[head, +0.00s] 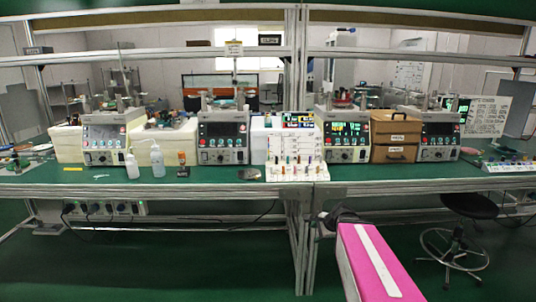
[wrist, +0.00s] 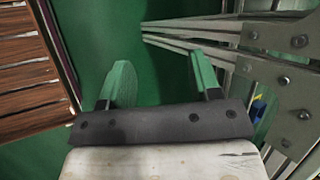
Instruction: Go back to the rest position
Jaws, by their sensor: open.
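My gripper (wrist: 158,82) shows in the wrist view with two green fingers spread wide apart. Nothing is between them; green floor lies behind. In the head view, my pink arm with a white stripe stretches from the bottom right toward the bench, and its dark end is in front of and below the bench's front edge. The fingers cannot be made out in the head view.
A long green bench (head: 400,187) runs across the head view, carrying several machines, bottles and a wooden drawer box (head: 395,136). A black stool (head: 470,207) stands at the right. The wrist view shows metal frame profiles (wrist: 285,85) close on the right and brown slats (wrist: 25,75) on the left.

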